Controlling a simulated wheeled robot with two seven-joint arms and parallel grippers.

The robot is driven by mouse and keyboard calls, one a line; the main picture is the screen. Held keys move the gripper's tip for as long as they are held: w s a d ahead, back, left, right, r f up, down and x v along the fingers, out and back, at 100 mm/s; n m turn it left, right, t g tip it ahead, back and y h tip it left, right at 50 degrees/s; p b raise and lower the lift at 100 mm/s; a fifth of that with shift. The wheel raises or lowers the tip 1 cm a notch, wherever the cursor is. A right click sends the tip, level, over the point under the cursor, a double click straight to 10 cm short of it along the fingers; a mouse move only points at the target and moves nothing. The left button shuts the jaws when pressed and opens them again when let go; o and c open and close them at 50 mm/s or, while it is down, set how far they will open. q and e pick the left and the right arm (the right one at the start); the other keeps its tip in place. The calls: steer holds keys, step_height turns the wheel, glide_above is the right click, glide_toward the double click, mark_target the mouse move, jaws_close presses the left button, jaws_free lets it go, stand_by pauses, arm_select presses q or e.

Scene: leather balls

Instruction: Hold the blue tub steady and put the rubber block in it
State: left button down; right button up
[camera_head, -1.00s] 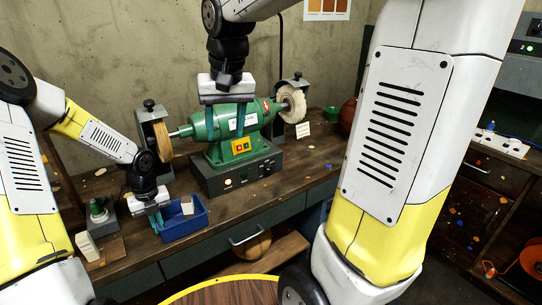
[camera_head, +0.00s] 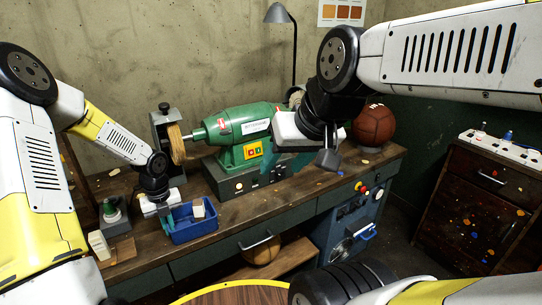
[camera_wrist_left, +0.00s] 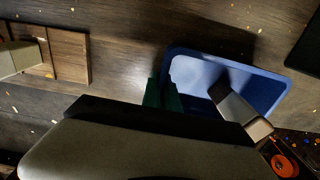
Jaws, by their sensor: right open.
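The blue tub (camera_head: 195,229) stands on the bench near its front edge; it also shows in the left wrist view (camera_wrist_left: 272,92). My left gripper (camera_head: 165,212) is at the tub's left wall, its green fingers (camera_wrist_left: 164,95) close together and pinching the rim. A pale block (camera_head: 198,209) leans inside the tub, its end above the rim (camera_wrist_left: 240,110). A second pale block (camera_head: 99,245) stands left of the tub on a small wooden board. I cannot tell which is rubber. My right gripper (camera_head: 288,164) is open and empty, in front of the green machine's right end.
A green buffing machine (camera_head: 240,133) stands on the bench behind the tub, with a wheel (camera_head: 176,144) at its left. A brown ball (camera_head: 373,125) stands at the bench's right end.

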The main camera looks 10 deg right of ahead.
arm_select(q)
steer(key=c, duration=1.6)
jaws_free()
steer(key=shift+o, duration=0.2)
step_height(320, 180, up, 12)
steer(key=shift+r, duration=0.1)
steer(key=s+d+r+n+t+h, duration=0.1)
steer(key=s+r+n+t, duration=0.2)
steer(key=s+r+n, duration=0.7)
steer(key=s+r+n+t+h, duration=0.1)
steer(key=s+r+n+t, duration=0.2)
steer(key=s+r+n, duration=0.8)
steer(key=s+n, duration=0.1)
steer(key=n, duration=1)
steer(key=shift+s+d, duration=0.3)
steer(key=shift+d, duration=0.1)
